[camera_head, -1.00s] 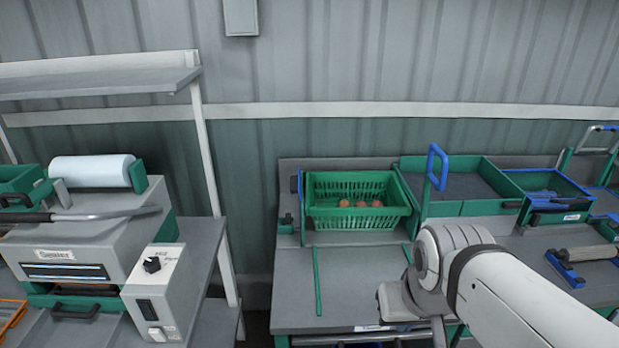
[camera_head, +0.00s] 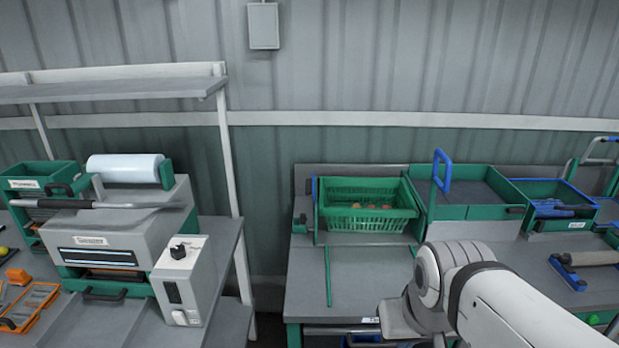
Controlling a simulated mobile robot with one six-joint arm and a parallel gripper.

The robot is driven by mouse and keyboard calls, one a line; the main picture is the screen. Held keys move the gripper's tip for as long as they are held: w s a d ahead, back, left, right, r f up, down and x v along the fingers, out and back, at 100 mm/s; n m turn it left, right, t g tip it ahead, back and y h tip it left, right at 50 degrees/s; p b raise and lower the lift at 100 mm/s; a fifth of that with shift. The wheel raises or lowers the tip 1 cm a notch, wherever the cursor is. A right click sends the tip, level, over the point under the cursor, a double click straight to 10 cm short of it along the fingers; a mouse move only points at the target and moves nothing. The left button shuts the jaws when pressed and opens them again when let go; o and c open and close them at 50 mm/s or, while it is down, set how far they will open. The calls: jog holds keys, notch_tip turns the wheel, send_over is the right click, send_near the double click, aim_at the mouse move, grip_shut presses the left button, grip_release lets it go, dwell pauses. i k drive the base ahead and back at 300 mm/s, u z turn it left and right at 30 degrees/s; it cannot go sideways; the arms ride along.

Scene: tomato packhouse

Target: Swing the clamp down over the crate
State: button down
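A green slatted crate (camera_head: 368,223) with several red tomatoes in it sits on the grey bench (camera_head: 372,278), at its back edge. An upright blue loop handle (camera_head: 443,171) stands just right of the crate; it looks like the clamp, raised and not over the crate. A thin blue upright part (camera_head: 315,193) stands at the crate's left side. My arm reaches in from the lower right, its wrist in front of and right of the crate. My gripper's fingers are not seen.
Right of the crate are an open green tray (camera_head: 478,184) and a green bin with blue items (camera_head: 551,194). A green rod (camera_head: 328,277) lies on the bench front. A sealing machine (camera_head: 120,245) stands at left, with a gap between benches.

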aim_at(311, 183)
jog(key=u, duration=0.2)
jog(key=i, duration=0.95)
jog(key=z, duration=0.2)
